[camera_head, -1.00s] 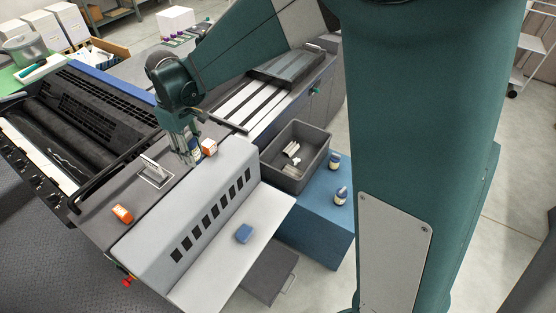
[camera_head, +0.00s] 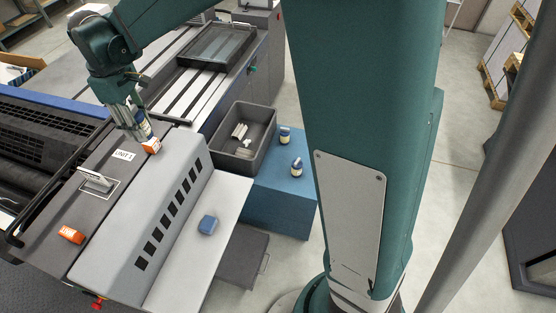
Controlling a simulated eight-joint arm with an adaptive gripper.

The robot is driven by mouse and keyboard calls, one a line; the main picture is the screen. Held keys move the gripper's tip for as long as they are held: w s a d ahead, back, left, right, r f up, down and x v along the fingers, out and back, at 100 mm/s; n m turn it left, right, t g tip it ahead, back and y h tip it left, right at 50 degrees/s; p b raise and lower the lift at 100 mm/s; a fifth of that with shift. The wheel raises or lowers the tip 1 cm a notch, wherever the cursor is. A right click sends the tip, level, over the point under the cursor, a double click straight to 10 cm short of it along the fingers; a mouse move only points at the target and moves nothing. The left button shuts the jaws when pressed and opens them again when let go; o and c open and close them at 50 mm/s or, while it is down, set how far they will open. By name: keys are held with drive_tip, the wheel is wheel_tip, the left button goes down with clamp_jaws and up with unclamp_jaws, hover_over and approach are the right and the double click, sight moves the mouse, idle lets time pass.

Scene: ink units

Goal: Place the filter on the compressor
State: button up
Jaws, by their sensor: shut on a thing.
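My gripper (camera_head: 133,121) is at the upper left, over the far end of the grey machine top by the "UNIT 1" label. It is shut on a small blue and white piece (camera_head: 145,128), which looks like a filter canister; the fingers hide much of it. The blue box-shaped unit (camera_head: 279,208), which I take for the compressor, stands to the right of the machine, well away from my gripper. Two blue and white canisters, one at the back (camera_head: 285,136) and one nearer (camera_head: 296,167), stand on its top.
A grey crate (camera_head: 262,152) with white pieces is beside the blue unit. A blue block (camera_head: 207,225) lies on the pale ledge. The blue unit's front top is clear.

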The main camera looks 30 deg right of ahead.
drive_tip(key=w+d+b, duration=0.4)
drive_tip(key=w+d, duration=0.3)
drive_tip(key=d, duration=0.5)
drive_tip(key=m+b, duration=0.2)
drive_tip(key=b, duration=0.9)
hover_over(284, 155)
wheel_tip(284, 155, down, 45)
drive_tip(key=shift+f+b, duration=0.7)
drive_tip(key=shift+f, duration=2.45)
drive_tip(key=shift+f+b, duration=0.4)
drive_tip(key=shift+f, duration=1.45)
drive_tip(key=shift+f, duration=0.1)
